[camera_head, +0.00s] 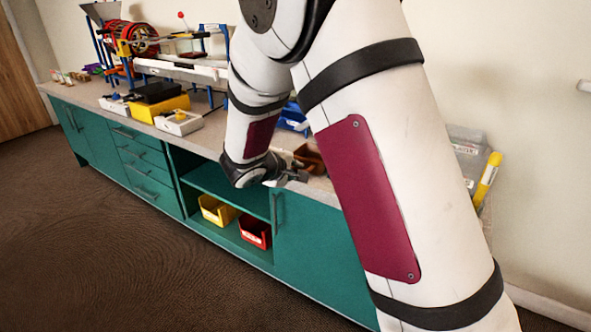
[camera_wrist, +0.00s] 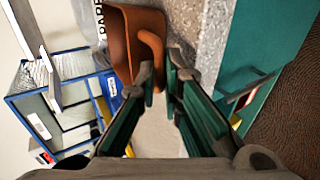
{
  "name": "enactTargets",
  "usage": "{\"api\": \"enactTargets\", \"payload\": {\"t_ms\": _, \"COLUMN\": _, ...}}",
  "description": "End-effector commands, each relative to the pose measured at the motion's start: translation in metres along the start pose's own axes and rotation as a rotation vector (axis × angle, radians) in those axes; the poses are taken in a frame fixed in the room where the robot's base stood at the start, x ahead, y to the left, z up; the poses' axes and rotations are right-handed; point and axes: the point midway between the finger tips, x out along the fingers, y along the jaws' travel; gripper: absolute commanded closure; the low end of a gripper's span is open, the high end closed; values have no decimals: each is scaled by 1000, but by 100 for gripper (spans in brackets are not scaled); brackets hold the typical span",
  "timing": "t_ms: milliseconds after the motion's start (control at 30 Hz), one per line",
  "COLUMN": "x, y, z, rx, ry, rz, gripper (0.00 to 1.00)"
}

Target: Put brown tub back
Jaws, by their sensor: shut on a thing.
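The brown tub (camera_head: 308,157) is at the front part of the counter in the head view, partly hidden by my arm. In the head view my gripper (camera_head: 290,177) is small, at the counter's front edge. Whether the tub touches the counter cannot be told.
An open cabinet bay holds a yellow tub (camera_head: 217,211) and a red tub (camera_head: 255,231). A blue tub (camera_head: 293,117) stands behind my arm. The counter (camera_head: 100,92) carries a sorting machine (camera_head: 140,45) and trays at left. A clear bin (camera_head: 466,150) stands at right. The floor in front is clear.

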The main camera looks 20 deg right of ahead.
Motion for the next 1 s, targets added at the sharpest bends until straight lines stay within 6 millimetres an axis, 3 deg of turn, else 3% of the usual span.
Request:
{"api": "enactTargets", "payload": {"t_ms": 67, "x": 0, "y": 0, "z": 0, "rx": 0, "ry": 0, "rz": 0, "gripper": 100}}
{"api": "enactTargets", "payload": {"t_ms": 100, "x": 0, "y": 0, "z": 0, "rx": 0, "ry": 0, "rz": 0, "gripper": 83}}
{"api": "enactTargets", "payload": {"t_ms": 167, "x": 0, "y": 0, "z": 0, "rx": 0, "ry": 0, "rz": 0, "gripper": 70}}
{"api": "enactTargets", "payload": {"t_ms": 567, "x": -5, "y": 0, "z": 0, "rx": 0, "ry": 1, "rz": 0, "gripper": 69}}
{"api": "enactTargets", "payload": {"t_ms": 1000, "x": -85, "y": 0, "z": -1, "rx": 0, "ry": 4, "rz": 1, "gripper": 69}}
